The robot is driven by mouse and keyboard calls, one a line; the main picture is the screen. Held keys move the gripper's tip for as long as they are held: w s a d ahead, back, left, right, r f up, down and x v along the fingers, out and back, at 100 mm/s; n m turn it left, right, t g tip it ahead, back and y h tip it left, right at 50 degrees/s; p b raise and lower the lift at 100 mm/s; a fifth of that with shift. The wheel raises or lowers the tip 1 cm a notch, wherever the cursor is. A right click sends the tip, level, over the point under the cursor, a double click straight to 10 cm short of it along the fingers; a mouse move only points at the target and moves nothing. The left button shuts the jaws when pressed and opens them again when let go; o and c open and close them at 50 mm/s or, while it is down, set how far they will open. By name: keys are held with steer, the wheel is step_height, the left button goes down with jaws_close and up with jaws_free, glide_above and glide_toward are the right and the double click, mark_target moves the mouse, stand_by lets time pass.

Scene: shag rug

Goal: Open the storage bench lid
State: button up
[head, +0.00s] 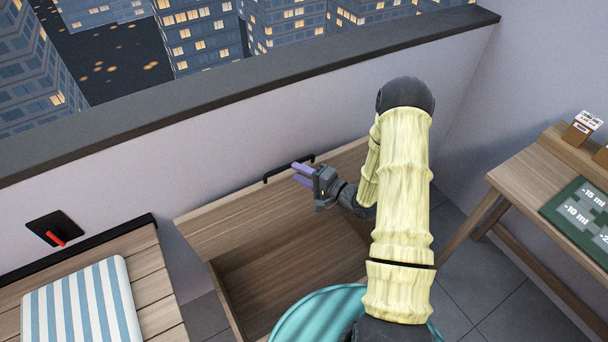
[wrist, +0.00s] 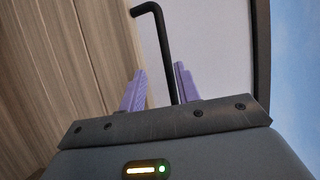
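The wooden storage bench (head: 238,296) stands against the wall with its lid (head: 235,225) raised and tilted up, and the hollow inside shows below. The lid's black bar handle (head: 272,178) is on its upper edge. My gripper (head: 298,173), with purple fingers, is at the handle's right part. In the wrist view the fingers (wrist: 160,70) are apart, and the handle bar (wrist: 160,40) runs down between them, closer to the right finger. The lid's wood (wrist: 60,70) fills the left of that view. My arm hides the bench's right side.
A slatted bench with a striped cushion (head: 85,308) is at the left. A round teal thing (head: 318,318) is in front of the storage bench. A wooden table (head: 548,180) with a green mat (head: 570,213) is at the right. The parapet wall (head: 200,120) runs behind.

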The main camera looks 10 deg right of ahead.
steer(key=shift+s+d, duration=0.1)
steer(key=b+v, duration=0.1)
steer(key=v, duration=1.6)
steer(key=shift+r, duration=0.1)
